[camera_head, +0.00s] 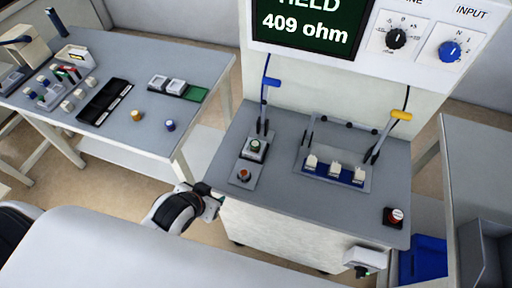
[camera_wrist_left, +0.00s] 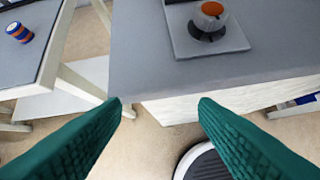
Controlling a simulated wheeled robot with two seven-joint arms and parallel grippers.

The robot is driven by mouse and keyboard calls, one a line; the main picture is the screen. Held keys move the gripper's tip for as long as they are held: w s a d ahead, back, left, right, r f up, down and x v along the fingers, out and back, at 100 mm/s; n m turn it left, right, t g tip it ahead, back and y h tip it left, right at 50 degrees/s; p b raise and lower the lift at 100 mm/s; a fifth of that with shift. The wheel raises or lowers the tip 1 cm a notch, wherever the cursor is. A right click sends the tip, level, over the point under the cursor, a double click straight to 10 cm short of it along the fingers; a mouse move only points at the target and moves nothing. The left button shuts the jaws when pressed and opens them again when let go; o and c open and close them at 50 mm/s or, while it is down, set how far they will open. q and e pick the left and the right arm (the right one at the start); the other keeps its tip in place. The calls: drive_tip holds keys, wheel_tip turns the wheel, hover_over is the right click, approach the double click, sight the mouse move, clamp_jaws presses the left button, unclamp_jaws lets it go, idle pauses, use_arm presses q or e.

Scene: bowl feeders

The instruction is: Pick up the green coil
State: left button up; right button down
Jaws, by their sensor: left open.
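The green coil (camera_head: 255,145) appears as a small green-topped piece seated in a dark fixture on a grey plate, on the left part of the grey workbench (camera_head: 300,205). A blue-handled lever stands just behind it. My left gripper (camera_head: 214,200) is at the bench's front left edge, in front of and to the left of the coil. In the left wrist view its two green fingers (camera_wrist_left: 161,103) are spread, with nothing between them. The green coil does not show in that view. My right gripper is not in view.
A block with several white pieces (camera_head: 335,171) and a yellow-handled lever stand right. A red button (camera_head: 394,216) is at the right corner. The left table (camera_head: 120,135) holds trays and loose coils.

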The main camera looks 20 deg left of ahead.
use_arm(q)
drive_tip(key=w+r+t+h, duration=0.1)
drive_tip(key=w, duration=0.1)
drive_tip(key=w+r+m+t+h, duration=0.1)
drive_tip(key=w+r+t, duration=0.1)
drive_tip(key=w+r+t+h, duration=0.1)
drive_tip(key=w+r, duration=0.1)
drive_tip(key=shift+d+r+m+t, duration=0.25)
drive_tip(key=shift+d+m+t, duration=0.15)
drive_tip(key=r+h, duration=0.1)
drive_tip(key=h, duration=0.1)
approach(255, 144)
drive_tip(key=shift+w+d+f+m+t+h+p, duration=0.1)
drive_tip(key=shift+w+f+m+t+h+p, duration=0.3)
drive_tip(key=shift+w, duration=0.35)
drive_tip(key=shift+f+p+x, duration=0.2)
drive_tip(key=shift+x, duration=1.35)
drive_tip(key=shift+f+p+x, duration=0.15)
drive_tip(key=shift+x, duration=1.45)
drive_tip(key=shift+s, duration=0.25)
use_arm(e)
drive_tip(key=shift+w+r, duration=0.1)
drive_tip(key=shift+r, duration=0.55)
use_arm(q)
drive_tip(key=shift+c, duration=0.3)
drive_tip(key=shift+r, duration=0.1)
drive_tip(key=c, duration=1.1)
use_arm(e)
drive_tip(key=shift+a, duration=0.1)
